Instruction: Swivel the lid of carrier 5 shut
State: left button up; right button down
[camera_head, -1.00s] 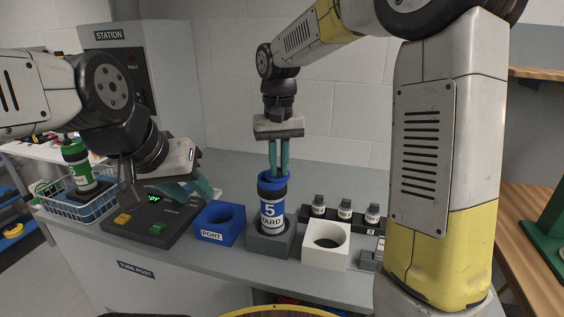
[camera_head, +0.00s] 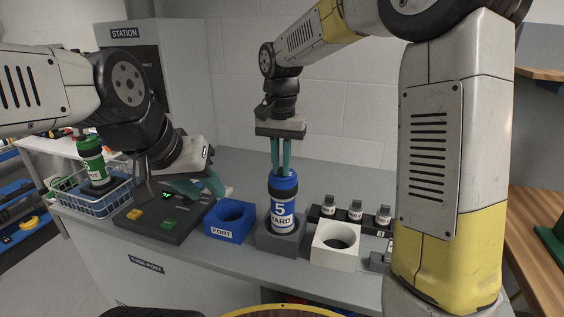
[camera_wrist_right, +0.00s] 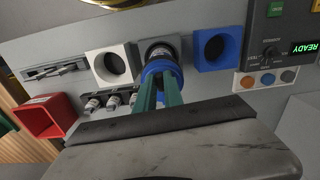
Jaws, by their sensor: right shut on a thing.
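Carrier 5 (camera_head: 283,213) is a blue and white tube labelled "5" and "YARD", upright in a grey square holder (camera_head: 268,241). Its blue lid (camera_head: 283,181) sits at the top, above a black band. My right gripper (camera_head: 281,172) points straight down from above, its green fingers close together and shut on the lid. In the right wrist view the fingers (camera_wrist_right: 159,92) reach onto the blue lid (camera_wrist_right: 161,70); they hide part of it, and I cannot tell whether it is fully seated. My left gripper (camera_head: 203,186) hangs empty over the control panel, fingers apart.
A blue PORT block (camera_head: 229,232) is left of the holder and a white block (camera_head: 335,257) right of it. Small capped items (camera_head: 356,211) stand behind. The control panel (camera_head: 155,225) and a wire basket (camera_head: 88,204) with a green carrier (camera_head: 92,160) are at left.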

aim_at(281, 169)
jog(key=c, duration=1.4)
grip_release()
jog(key=shift+c, duration=0.2)
jog(key=shift+r, duration=0.1)
notch_tip(281, 169, up, 8)
jog(key=shift+f, duration=0.25)
jog(key=shift+r, duration=0.1)
